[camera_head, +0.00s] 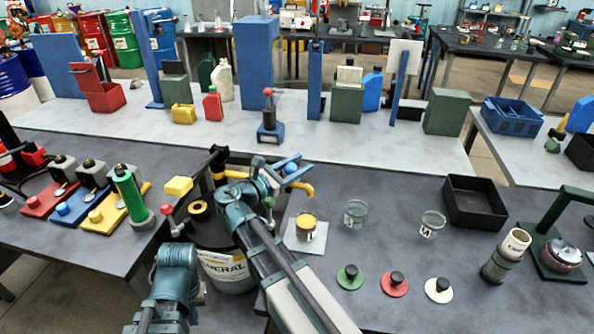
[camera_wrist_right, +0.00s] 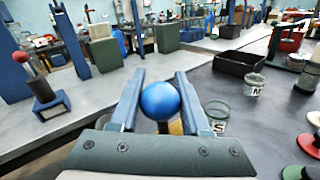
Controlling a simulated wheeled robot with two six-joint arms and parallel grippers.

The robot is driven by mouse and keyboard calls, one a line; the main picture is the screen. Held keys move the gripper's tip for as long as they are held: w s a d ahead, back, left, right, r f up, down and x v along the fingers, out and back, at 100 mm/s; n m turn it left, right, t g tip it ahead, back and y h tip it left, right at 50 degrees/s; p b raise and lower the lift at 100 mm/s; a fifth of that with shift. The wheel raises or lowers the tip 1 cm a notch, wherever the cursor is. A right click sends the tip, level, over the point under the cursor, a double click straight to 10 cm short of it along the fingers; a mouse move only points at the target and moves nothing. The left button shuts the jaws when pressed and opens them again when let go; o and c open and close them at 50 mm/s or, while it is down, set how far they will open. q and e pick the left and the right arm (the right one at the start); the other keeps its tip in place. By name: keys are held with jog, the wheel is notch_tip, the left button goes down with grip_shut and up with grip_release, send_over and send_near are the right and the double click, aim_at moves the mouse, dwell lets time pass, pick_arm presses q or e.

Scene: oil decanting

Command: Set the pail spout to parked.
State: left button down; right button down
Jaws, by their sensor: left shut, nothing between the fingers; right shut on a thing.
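The pail (camera_head: 226,268) is a dark drum with a white label. It stands at the gap in the front bench, partly behind my arms. A yellow curved spout (camera_head: 304,188) extends to the right above the bench; my right arm hides much of its length. A blue ball knob (camera_head: 291,167) sits by the spout, also seen in the right wrist view (camera_wrist_right: 160,101). My right gripper (camera_head: 284,166) is shut on this knob, with a finger on each side. My left gripper (camera_head: 177,229) is shut and empty at the pail's left, near a red ball (camera_head: 167,209).
A yellow-filled jar (camera_head: 306,226) stands on a pale mat below the spout. Two glass jars (camera_head: 355,213), (camera_head: 432,223) and several coloured lids (camera_head: 395,283) are to the right. A green cylinder (camera_head: 130,192) stands left.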

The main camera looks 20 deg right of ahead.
jog(key=w+d+n+t+y, duration=0.3)
jog(key=w+n+t+y, duration=0.6)
jog(key=w, duration=1)
jog(key=shift+n+t+y, duration=0.3)
jog(key=shift+t+y, duration=0.1)
jog(key=shift+t, duration=0.5)
jog(key=shift+w, duration=0.15)
jog(key=shift+c, duration=1.9)
grip_release()
jog(key=v, duration=1.4)
